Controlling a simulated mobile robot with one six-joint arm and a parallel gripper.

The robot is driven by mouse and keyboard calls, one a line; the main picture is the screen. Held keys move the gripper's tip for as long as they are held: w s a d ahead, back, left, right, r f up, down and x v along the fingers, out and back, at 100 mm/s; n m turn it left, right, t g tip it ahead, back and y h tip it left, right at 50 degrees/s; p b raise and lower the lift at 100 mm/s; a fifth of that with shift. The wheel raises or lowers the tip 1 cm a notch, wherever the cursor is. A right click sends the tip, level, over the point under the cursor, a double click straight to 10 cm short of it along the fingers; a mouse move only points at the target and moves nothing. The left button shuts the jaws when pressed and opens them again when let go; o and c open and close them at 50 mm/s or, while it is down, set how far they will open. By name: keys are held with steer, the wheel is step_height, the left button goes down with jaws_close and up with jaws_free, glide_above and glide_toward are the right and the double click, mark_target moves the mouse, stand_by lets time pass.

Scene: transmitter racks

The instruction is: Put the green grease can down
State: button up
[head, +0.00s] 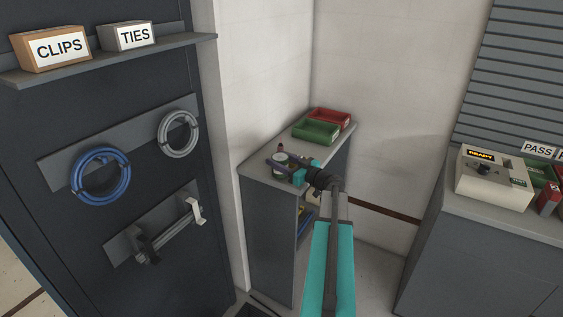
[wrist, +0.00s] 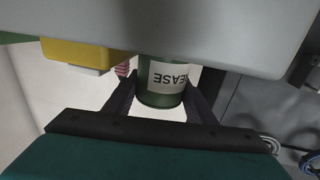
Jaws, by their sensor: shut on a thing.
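The green grease can (head: 281,167) is at my gripper (head: 280,161), over the near part of the grey cabinet top (head: 258,166). In the wrist view the dark fingers (wrist: 160,98) are shut on the can (wrist: 160,98), one on each side. Its white label reads upside down there, and a grey shape at the top of the picture hides part of it. I cannot tell whether the can touches the cabinet top or is just above it.
A green tray (head: 316,132) and a red tray (head: 331,117) stand at the cabinet's back. A small red thing (head: 281,147) is close behind the can. A bench with a READY box (head: 493,180) is at right. A dark rack with cable coils (head: 100,174) is at left.

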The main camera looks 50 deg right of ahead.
steer(key=shift+r, duration=0.2)
steer(key=shift+r+b, duration=0.65)
steer(key=shift+r, duration=0.6)
steer(key=shift+s+a+r, duration=0.1)
steer(key=shift+s+r, duration=0.05)
steer(key=shift+r, duration=0.15)
steer(key=s+a+b, duration=0.2)
steer(key=s, duration=0.5)
steer(key=s+a+r+b, duration=0.1)
steer(key=s+a+b, duration=0.1)
steer(key=s, duration=0.6)
steer(key=shift+a+r, duration=0.2)
steer(key=shift+r, duration=0.05)
